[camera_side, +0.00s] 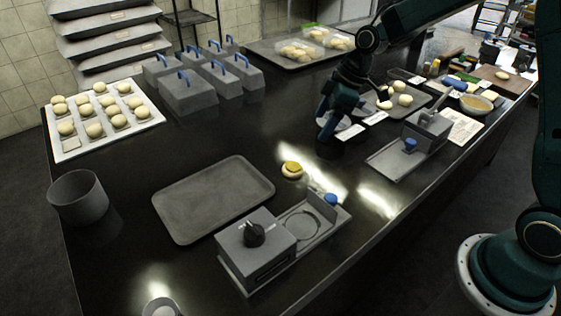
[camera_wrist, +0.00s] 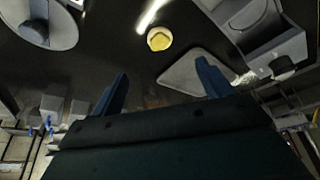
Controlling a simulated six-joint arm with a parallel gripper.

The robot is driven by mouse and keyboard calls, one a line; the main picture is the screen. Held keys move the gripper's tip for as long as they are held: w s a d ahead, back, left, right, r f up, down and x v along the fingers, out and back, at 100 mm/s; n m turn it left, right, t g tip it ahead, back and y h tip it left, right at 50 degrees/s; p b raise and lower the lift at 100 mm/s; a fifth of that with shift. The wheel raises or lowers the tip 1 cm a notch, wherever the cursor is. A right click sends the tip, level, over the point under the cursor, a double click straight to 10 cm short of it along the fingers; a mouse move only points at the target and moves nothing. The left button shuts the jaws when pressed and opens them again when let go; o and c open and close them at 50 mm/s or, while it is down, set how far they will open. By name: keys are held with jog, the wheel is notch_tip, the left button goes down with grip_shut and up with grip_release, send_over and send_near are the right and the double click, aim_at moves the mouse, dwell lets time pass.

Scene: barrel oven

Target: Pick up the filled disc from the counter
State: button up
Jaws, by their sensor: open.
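The filled disc (camera_side: 292,169) is a small pale round of dough with a yellow-orange filling on top. It lies flat on the dark counter (camera_side: 120,185), just right of the empty grey tray. In the wrist view the disc (camera_wrist: 159,39) shows near the top, beyond the fingertips. My gripper (camera_side: 325,125) is above the counter, behind and to the right of the disc, apart from it. In the wrist view its two blue fingers (camera_wrist: 162,80) are spread wide with nothing between them.
An empty grey tray (camera_side: 213,197) lies left of the disc. A grey press with a black knob (camera_side: 256,248) stands in front of it, and a similar device (camera_side: 408,152) stands to the right. Grey boxes with blue handles (camera_side: 190,88) and a white tray of dough balls (camera_side: 62,149) are at the back left.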

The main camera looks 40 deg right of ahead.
aim_at(297, 161)
jog(key=shift+w+f, duration=0.5)
jog(key=shift+f, duration=0.3)
jog(key=shift+x, duration=4.3)
jog(key=shift+a, duration=0.1)
jog(key=shift+a+x, duration=0.2)
jog(key=shift+x, duration=2.35)
jog(key=shift+c, duration=0.5)
jog(key=c, duration=1)
